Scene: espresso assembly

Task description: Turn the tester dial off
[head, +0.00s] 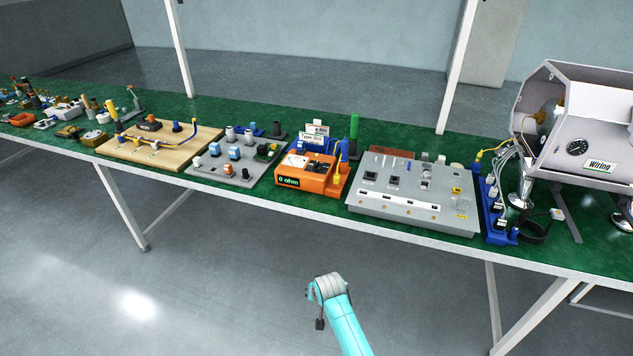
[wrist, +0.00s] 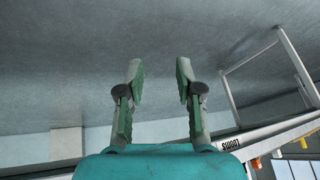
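In the head view my teal arm reaches up in front of the bench, well apart from the tester. The tester does not show clearly in the wrist view.
A grey panel with switches (head: 413,194) stands right of the tester, and a grey tray of parts (head: 235,170) stands left. A wooden board (head: 160,148) lies farther left. A large metal machine (head: 585,130) stands at the right. The floor before the bench is clear.

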